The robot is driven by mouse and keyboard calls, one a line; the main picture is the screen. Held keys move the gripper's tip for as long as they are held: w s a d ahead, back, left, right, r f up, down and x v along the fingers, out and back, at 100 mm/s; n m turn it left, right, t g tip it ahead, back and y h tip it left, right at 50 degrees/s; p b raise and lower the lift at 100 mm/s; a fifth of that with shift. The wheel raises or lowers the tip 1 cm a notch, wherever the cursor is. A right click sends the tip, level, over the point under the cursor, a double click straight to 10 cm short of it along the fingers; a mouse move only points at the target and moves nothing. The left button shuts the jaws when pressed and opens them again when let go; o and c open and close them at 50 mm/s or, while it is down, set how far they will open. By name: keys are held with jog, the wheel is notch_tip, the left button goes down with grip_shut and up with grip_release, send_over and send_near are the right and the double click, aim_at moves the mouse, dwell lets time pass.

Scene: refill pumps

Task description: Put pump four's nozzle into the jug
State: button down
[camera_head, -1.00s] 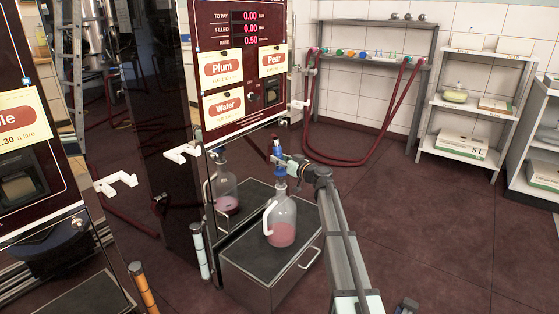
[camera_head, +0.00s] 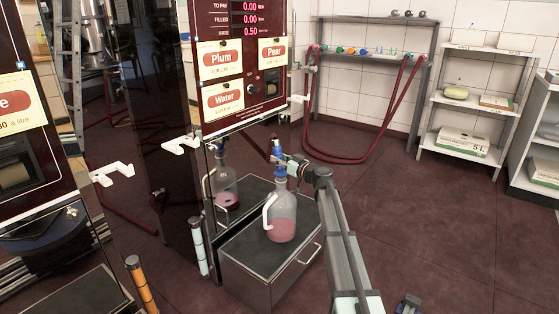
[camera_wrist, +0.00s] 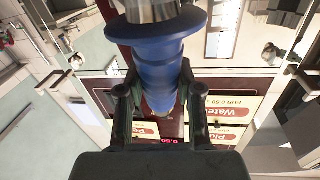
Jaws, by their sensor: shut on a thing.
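The glass jug (camera_head: 284,222) has a white handle and holds pink liquid. It stands upright on the dark top of a metal cabinet (camera_head: 256,262) in the head view. My gripper (camera_head: 285,162) is just above the jug's mouth, shut on a blue nozzle (camera_head: 277,153). The nozzle is roughly upright, and its lower blue part meets the jug's neck. I cannot tell how far its tip is inside. In the wrist view the nozzle's blue body (camera_wrist: 160,62) lies between my two fingers (camera_wrist: 157,100). The pump number is not readable.
The pump (camera_head: 240,60) with Plum, Pear and Water labels stands behind the jug; its glossy front reflects the jug. White hooks (camera_head: 181,145) stick out at the left. A rack (camera_head: 375,60) with red hoses and white shelves (camera_head: 470,100) stand behind.

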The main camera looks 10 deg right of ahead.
jog(key=shift+f+b, duration=0.45)
jog(key=shift+f, duration=0.05)
jog(key=c, duration=0.7)
grip_release()
jog(key=shift+r, duration=0.1)
